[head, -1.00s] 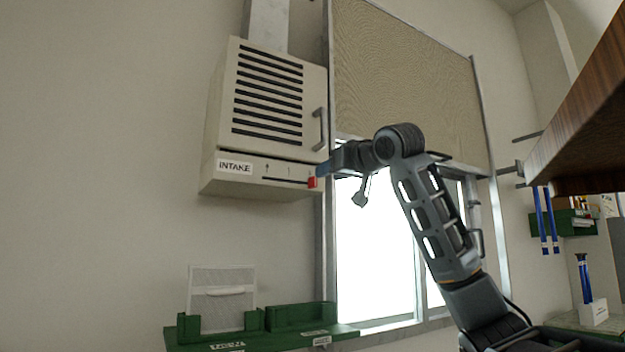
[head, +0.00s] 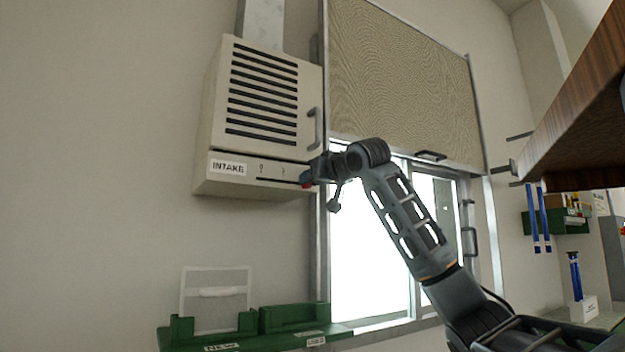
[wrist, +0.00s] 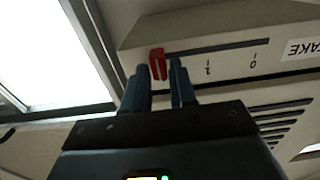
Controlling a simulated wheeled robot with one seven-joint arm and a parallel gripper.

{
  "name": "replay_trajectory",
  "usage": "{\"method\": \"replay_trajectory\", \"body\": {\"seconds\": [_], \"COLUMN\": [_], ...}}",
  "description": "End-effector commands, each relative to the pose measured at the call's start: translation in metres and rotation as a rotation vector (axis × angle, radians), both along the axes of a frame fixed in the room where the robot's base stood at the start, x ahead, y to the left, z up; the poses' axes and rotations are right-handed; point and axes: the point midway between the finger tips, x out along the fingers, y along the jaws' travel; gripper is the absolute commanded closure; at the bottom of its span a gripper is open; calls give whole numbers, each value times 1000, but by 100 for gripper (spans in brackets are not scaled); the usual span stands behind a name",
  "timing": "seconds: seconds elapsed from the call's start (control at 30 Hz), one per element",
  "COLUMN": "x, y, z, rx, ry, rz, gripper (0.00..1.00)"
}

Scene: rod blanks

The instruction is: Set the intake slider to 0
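The intake box (head: 262,120) is a beige wall unit with dark louvres and a label reading INTAKE (head: 228,168). Its slider is a red knob (head: 306,179) at the right end of a dark slot, partly hidden by my gripper in the head view. In the wrist view the red knob (wrist: 158,64) stands at the left end of the slot (wrist: 215,49), beyond the marks 1 and 0. My gripper (wrist: 160,72) has its two blue fingers apart, one on either side of the knob, with a gap visible between them. I cannot tell whether either finger touches it.
A door handle (head: 316,127) sticks out on the box above my gripper. A bright window (head: 370,250) with a beige blind (head: 400,80) lies to the right. A green shelf (head: 290,320) is below, and a wooden overhang (head: 585,110) is at upper right.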

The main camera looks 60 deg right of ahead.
Motion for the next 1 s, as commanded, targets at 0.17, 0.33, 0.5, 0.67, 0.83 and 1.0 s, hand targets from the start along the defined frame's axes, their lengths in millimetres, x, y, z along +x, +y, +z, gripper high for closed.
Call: {"method": "replay_trajectory", "body": {"seconds": [0.17, 0.33, 0.5, 0.67, 0.83, 1.0], "x": [0, 0, 0, 0, 7, 27], "y": [0, 0, 0, 0, 10, 42], "z": [0, 0, 0, 0, -1, -2], "rx": [0, 0, 0, 0, 0, 1], "ry": [0, 0, 0, 0, 1, 1], "rz": [0, 0, 0, 0, 4, 9], "gripper": [92, 100, 100, 100, 100, 100]}}
